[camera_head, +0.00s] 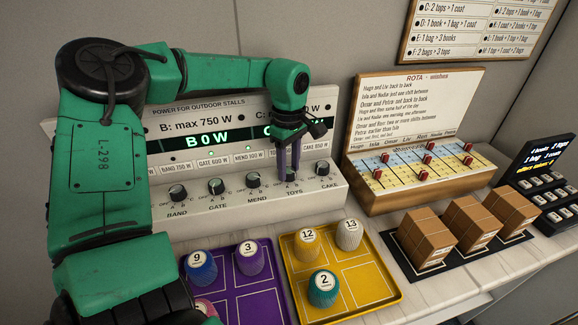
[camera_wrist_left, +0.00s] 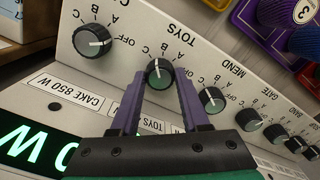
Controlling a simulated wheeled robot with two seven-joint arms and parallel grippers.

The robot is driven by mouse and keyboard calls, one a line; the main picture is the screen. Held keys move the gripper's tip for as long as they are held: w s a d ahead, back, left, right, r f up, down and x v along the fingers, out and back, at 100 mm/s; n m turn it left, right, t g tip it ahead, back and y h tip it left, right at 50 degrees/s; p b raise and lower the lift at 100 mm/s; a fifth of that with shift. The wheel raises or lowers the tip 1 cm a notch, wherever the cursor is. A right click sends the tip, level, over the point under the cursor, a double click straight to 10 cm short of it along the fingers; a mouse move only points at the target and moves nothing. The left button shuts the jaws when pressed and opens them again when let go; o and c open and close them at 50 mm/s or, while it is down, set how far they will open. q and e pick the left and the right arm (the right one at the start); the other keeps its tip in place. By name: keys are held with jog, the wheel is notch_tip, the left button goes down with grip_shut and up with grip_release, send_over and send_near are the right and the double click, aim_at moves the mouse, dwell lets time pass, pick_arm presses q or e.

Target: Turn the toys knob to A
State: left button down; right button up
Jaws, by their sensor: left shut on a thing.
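The toys knob (camera_wrist_left: 159,76) is a dark, round knob with a white pointer line, on the sloped white front of the power panel (camera_head: 240,205). In the left wrist view its pointer is turned away from the OFF mark on the right; the exact letter cannot be read. My left gripper (camera_wrist_left: 160,88) has its two purple fingers on either side of this knob, shut on it. In the head view the gripper (camera_head: 289,174) reaches down from above and mostly hides the knob.
The cake knob (camera_wrist_left: 92,41) and mend knob (camera_wrist_left: 211,99) sit close on either side. Gate (camera_head: 216,186) and band (camera_head: 177,193) knobs are further left. Purple (camera_head: 253,302) and yellow (camera_head: 372,283) trays with numbered pieces stand in front; brown boxes (camera_head: 424,238) stand right.

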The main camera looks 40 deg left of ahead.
aim_at(289, 170)
pick_arm(q)
jog(key=m, duration=0.6)
jog(key=shift+w+r+m, duration=0.1)
jog(key=shift+m, duration=0.2)
jog(key=m, duration=0.5)
jog(key=shift+m, duration=0.3)
jog(key=shift+c, duration=2)
grip_release()
notch_tip(289, 170, up, 15)
jog(key=shift+f+p, duration=0.2)
jog(key=shift+p, duration=0.2)
jog(key=shift+f, duration=0.1)
